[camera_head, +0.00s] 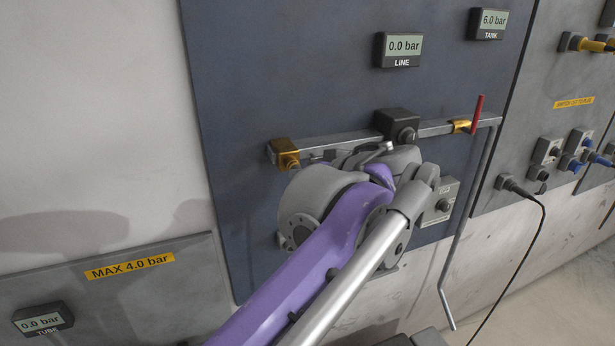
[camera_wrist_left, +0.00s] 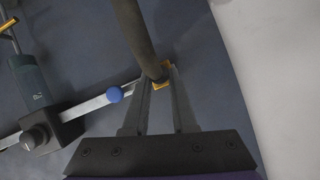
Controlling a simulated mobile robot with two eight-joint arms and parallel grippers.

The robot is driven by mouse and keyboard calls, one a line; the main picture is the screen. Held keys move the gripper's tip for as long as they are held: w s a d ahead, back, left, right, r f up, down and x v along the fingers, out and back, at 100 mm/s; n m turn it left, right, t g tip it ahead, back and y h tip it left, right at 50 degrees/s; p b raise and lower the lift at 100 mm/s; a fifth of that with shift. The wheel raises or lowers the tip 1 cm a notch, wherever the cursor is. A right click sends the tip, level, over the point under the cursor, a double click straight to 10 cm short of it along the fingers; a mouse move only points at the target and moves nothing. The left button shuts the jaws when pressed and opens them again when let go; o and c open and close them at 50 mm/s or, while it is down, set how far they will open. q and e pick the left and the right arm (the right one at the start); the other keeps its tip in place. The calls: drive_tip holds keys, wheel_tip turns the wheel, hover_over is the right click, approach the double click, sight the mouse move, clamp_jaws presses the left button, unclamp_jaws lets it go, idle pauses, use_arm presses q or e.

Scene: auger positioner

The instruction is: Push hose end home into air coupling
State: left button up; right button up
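My left gripper (camera_wrist_left: 161,82) shows in the left wrist view, with its two grey fingers on either side of a dark hose (camera_wrist_left: 140,40). The fingertips lie against the hose near its end, and the gap between them is filled by it. A brass-yellow coupling (camera_wrist_left: 167,66) shows just behind the hose end at the fingertips. I cannot tell whether the hose end is inside it or only in front of it. In the head view a brass coupling (camera_head: 286,153) sits at the left end of the metal rail. My purple arm and grey wrist hide the left gripper and hose there.
The rail (camera_head: 350,142) carries a black box (camera_head: 397,124) and a red-handled valve (camera_head: 478,115). The LINE display (camera_head: 403,48) reads 0.0 bar, the TANK display (camera_head: 491,22) 6.0 bar.

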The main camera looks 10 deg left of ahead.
use_arm(q)
drive_tip(key=o, duration=0.5)
drive_tip(key=shift+w, duration=0.1)
drive_tip(key=v, duration=1)
drive_tip(key=shift+s+d+r, duration=0.25)
drive_tip(key=s+a+f+m+g+h, duration=0.1)
drive_tip(key=s+a+f+h, duration=0.2)
drive_tip(key=f, duration=1)
drive_tip(key=s+a+f+m+g+h, duration=0.1)
drive_tip(key=s+a+f, duration=0.4)
drive_tip(key=f, duration=0.8)
drive_tip(key=s+a+f+m+g+h, duration=0.1)
drive_tip(key=s+a+f+h, duration=0.3)
drive_tip(key=f, duration=1)
drive_tip(key=shift+s+a+m+h, duration=0.15)
drive_tip(key=shift+m+h, duration=0.25)
drive_tip(key=shift+m, duration=0.4)
